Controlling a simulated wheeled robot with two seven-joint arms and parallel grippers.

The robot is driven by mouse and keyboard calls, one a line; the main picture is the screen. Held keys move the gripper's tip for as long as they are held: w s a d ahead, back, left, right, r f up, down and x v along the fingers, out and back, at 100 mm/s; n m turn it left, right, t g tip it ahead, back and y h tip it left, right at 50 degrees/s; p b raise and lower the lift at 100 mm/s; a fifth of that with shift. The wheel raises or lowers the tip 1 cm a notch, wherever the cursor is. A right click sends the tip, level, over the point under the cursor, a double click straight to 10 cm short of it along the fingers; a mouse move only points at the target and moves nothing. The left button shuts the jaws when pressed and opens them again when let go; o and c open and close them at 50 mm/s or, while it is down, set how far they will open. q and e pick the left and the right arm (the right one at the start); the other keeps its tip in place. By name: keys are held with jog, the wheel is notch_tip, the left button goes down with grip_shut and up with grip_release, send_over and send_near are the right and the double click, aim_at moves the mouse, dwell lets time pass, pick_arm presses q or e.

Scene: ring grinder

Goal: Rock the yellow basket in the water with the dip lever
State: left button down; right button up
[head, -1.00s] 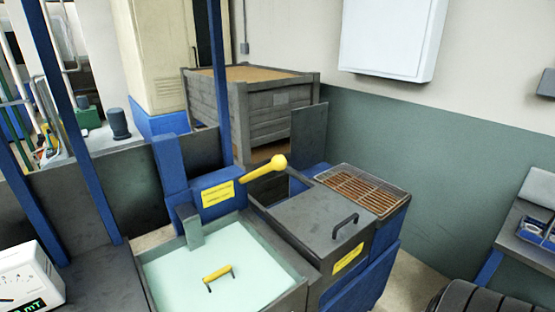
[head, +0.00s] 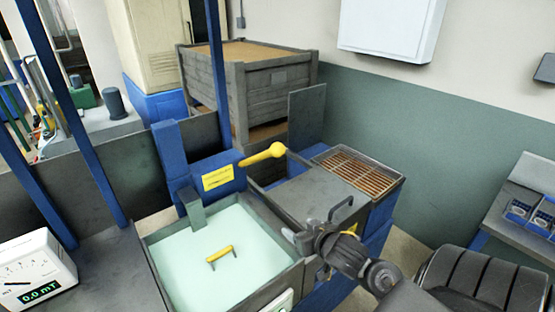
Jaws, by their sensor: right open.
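The dip lever (head: 262,155) is a yellow bar with a round knob, sticking out to the right from a blue post with a yellow label. The yellow basket handle (head: 220,256) shows above the pale green water (head: 190,265) in the open tank; the rest of the basket is hidden under the water. My right gripper (head: 293,240) is open and empty at the tank's right edge, beside the grey lid. It is below and to the right of the lever knob, apart from it. My left gripper is out of view.
A grey lid with a black handle (head: 341,208) and a brown grate (head: 357,172) lie right of the tank. A blue frame upright (head: 218,80) stands behind the lever. A white meter (head: 35,275) sits at the left.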

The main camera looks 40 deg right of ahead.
jog(key=w+d+r+t, duration=0.3)
jog(key=w+d+r, duration=0.15)
jog(key=r, duration=0.45)
jog(key=m+t+y, duration=0.1)
jog(key=t, duration=0.2)
send_near(283, 153)
jog(key=w, duration=0.2)
pick_arm(q)
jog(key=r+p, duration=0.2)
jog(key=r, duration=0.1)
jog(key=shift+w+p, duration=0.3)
jog(key=shift+p, duration=0.1)
pick_arm(e)
jog(key=w, duration=1)
jog(key=shift+w+d+r, duration=0.25)
jog(key=shift+d, duration=0.1)
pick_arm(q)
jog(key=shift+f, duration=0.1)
